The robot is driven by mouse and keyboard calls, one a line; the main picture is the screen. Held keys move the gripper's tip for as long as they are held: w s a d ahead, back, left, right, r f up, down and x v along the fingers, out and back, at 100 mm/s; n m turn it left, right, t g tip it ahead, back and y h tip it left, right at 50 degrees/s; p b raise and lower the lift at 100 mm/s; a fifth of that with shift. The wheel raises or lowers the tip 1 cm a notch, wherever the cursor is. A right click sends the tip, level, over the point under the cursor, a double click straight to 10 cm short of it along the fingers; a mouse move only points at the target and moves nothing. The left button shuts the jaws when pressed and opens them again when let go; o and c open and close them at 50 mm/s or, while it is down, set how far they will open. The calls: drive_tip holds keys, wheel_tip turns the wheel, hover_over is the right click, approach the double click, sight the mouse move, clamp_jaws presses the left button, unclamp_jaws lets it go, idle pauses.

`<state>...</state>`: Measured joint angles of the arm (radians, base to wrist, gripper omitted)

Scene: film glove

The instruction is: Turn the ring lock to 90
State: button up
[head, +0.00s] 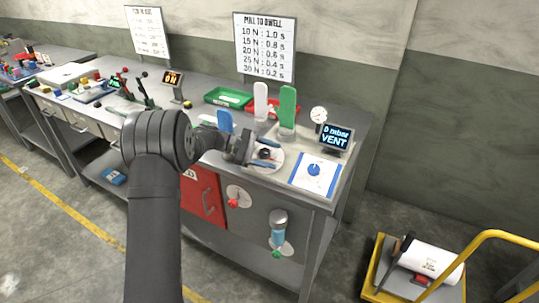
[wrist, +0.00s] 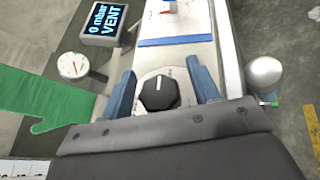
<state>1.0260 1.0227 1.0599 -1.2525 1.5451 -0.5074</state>
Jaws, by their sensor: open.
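A black ridged knob (wrist: 159,93) with a small white mark on its top sits on a pale round dial plate (wrist: 150,76); I take this to be the ring lock. In the head view the knob (head: 265,153) shows on its pale disc on the bench top, partly hidden by my gripper (head: 246,149). In the wrist view my gripper (wrist: 162,83) is open, with one blue finger on each side of the knob and a gap on both sides. The plate's markings are too small to read.
A display (head: 335,138) reads "0 mbar VENT", near a round gauge (head: 318,114). A white panel with a blue knob (head: 314,170) lies to the right. Upright green (head: 287,105), white (head: 261,100) and blue (head: 225,121) shapes stand behind my gripper.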

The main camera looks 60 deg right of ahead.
drive_tip(key=v, duration=1.7)
drive_tip(key=shift+w, duration=0.25)
drive_tip(key=shift+s, duration=0.1)
drive_tip(key=x, duration=1.7)
drive_tip(key=shift+s, duration=0.15)
drive_tip(key=shift+s+f, duration=0.1)
drive_tip(key=shift+s, duration=0.1)
drive_tip(key=shift+w+n+h, duration=0.25)
drive_tip(key=shift+n+h, duration=0.75)
drive_tip(key=shift+h, duration=0.1)
drive_tip(key=n+h, duration=0.1)
drive_tip(key=n+t+h, duration=0.1)
drive_tip(key=shift+d+n+h, duration=0.2)
drive_tip(key=shift+n+h, duration=0.1)
drive_tip(key=shift+h, duration=0.1)
drive_tip(key=n+t+h, duration=0.1)
drive_tip(key=n, duration=0.1)
drive_tip(key=n+t+h, duration=0.1)
drive_tip(key=n+h, duration=0.1)
drive_tip(key=n+t+h, duration=0.1)
drive_tip(key=h, duration=0.1)
drive_tip(key=shift+w+d+r+n+t, duration=0.2)
drive_tip(key=shift+w+r+n+t, duration=0.1)
drive_tip(key=shift+n, duration=0.1)
drive_tip(key=v, duration=1.1)
